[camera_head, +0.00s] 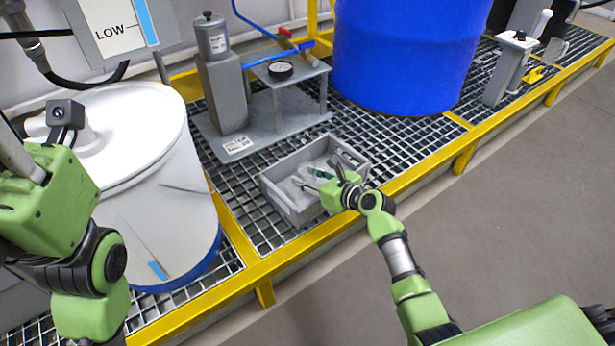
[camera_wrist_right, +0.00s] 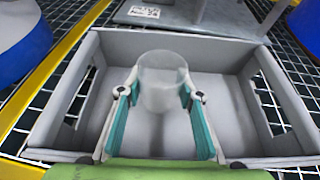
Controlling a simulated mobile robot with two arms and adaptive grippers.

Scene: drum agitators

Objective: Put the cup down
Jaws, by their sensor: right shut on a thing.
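A clear, see-through cup (camera_wrist_right: 162,78) stands roughly upright between the fingers of my right gripper (camera_wrist_right: 160,112) in the right wrist view. The teal pads are shut on its two sides. In the head view my right gripper (camera_head: 321,173) reaches into a grey crate (camera_head: 283,205) from the right, and the cup is hard to make out there. The crate (camera_wrist_right: 262,95) surrounds the cup in the wrist view. I cannot tell whether the cup's base touches the crate floor. My left arm shows at the left, but its fingers do not.
The crate sits on a metal grating with a yellow rail (camera_head: 300,244) in front. A white drum (camera_head: 150,190) stands left, a blue drum (camera_head: 405,50) behind right. The floor (camera_head: 520,200) at right is clear.

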